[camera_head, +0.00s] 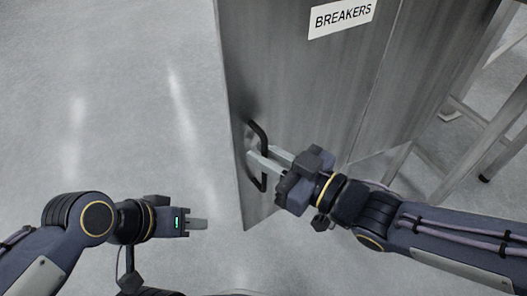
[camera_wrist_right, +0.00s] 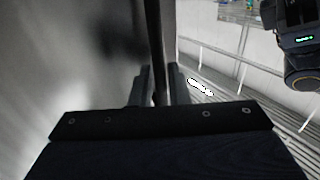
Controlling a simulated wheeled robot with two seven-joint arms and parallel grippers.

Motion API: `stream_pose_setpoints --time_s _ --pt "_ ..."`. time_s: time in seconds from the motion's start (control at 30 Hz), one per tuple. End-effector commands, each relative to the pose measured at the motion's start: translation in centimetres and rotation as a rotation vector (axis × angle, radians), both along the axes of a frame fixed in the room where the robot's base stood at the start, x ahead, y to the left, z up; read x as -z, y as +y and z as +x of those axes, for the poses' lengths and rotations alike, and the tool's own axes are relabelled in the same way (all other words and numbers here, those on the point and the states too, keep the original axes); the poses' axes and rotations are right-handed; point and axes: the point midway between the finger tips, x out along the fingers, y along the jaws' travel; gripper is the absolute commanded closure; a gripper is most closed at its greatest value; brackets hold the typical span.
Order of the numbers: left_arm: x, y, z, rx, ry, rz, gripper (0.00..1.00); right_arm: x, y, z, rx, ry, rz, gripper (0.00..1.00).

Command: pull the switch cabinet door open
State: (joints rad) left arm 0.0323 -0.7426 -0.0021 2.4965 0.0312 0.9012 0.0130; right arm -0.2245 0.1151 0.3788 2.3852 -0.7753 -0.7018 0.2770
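The grey switch cabinet door (camera_head: 310,85) carries a white BREAKERS label (camera_head: 342,17) and stands upright; I see no clear gap at its edges. A black bar handle (camera_head: 257,136) is on its left part. My right gripper (camera_head: 266,160) is at the handle, with one finger on each side of the bar. In the right wrist view the handle bar (camera_wrist_right: 155,45) runs between the two fingertips, which look closed on it. My left gripper (camera_head: 198,224) is apart from the cabinet, at the lower left. Its fingers are seen side-on, so their gap is hidden.
Open grey floor (camera_head: 110,100) lies left of the cabinet. A metal frame with legs (camera_head: 455,160) stands to the right of the cabinet, close to my right arm.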

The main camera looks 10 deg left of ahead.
Motion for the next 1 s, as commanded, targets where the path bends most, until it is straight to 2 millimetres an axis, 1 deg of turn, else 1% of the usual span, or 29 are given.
stream_pose_setpoints --time_s 0.03,0.2,0.4,0.57,1.0 --pt "-0.6 0.0 0.0 0.0 0.0 0.0 0.64 -0.3 -0.7 -0.2 0.005 0.0 -0.001 0.85" --pt "-2.1 0.0 0.0 0.0 0.0 0.0 0.64 -0.5 -3.5 -1.4 0.007 0.0 -0.002 0.85" --pt "-3.1 0.0 0.0 0.0 0.0 0.0 0.64 -0.3 -5.9 -2.6 0.005 0.0 -0.001 0.85" --pt "-3.3 0.0 0.0 0.0 0.0 0.0 0.64 -0.1 -6.5 -3.1 0.0 0.001 0.0 0.85" --pt "-3.2 0.0 0.0 0.0 0.0 0.0 0.64 0.0 -6.5 -3.1 -0.001 0.0 -0.001 0.85"
